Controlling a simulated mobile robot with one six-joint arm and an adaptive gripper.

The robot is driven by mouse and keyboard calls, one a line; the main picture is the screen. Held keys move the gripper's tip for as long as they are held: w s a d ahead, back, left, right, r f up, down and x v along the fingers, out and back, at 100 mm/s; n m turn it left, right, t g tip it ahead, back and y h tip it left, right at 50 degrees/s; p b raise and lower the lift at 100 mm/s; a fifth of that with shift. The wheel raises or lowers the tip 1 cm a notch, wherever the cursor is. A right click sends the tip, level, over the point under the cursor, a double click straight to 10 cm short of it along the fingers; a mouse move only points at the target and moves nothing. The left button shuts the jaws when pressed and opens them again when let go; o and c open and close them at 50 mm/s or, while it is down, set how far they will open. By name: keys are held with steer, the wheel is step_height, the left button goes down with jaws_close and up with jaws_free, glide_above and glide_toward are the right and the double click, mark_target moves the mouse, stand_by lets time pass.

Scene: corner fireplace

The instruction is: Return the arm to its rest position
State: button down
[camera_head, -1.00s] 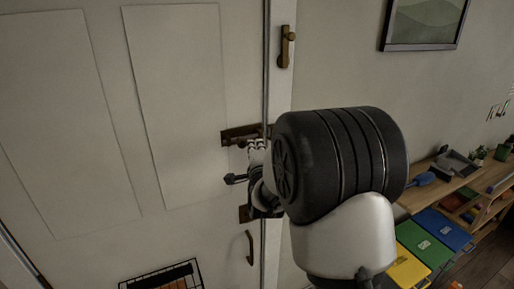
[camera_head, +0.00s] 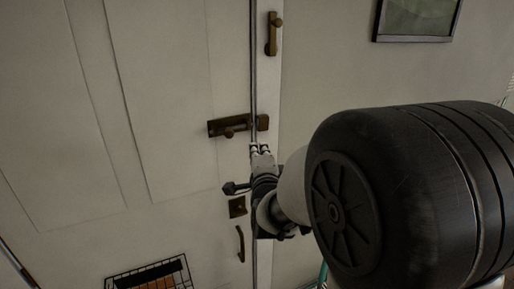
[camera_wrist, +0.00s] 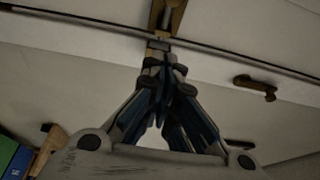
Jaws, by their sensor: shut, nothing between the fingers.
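My gripper (camera_head: 260,149) is shut and empty. In the head view it points up in front of the door edge, just below the brass slide bolt (camera_head: 231,127). In the wrist view the closed fingers (camera_wrist: 162,62) reach up toward a brass fitting (camera_wrist: 168,18) on the door edge. I cannot tell if the fingertips touch it. My arm's large black joint fills the right of the head view and hides the wall and floor behind it.
The white door (camera_head: 165,60) fills the left, with a brass latch (camera_head: 273,34) above and a curved handle (camera_head: 240,244) below. A wire basket (camera_head: 150,275) hangs low on it. A framed picture (camera_head: 418,18) is on the wall. Coloured bins (camera_wrist: 14,160) show in the wrist view.

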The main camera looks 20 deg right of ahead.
steer(key=s+a+f+n+g+y+b, duration=0.55)
steer(key=s+a+f+n+b, duration=0.4)
steer(key=s+f+n, duration=0.35)
steer(key=s+a+f+n+g+b, duration=0.1)
steer(key=s+f+n+g+b, duration=0.1)
steer(key=s, duration=0.8)
steer(key=s+a+f+n+g+b, duration=0.1)
steer(key=s+f+n+g, duration=0.4)
steer(key=s, duration=0.6)
step_height(320, 180, down, 2)
steer(key=shift+a+f+n+b, duration=0.25)
steer(key=shift+a+n+b, duration=0.05)
steer(key=shift+n+b, duration=0.45)
steer(key=c, duration=2.4)
jaws_free()
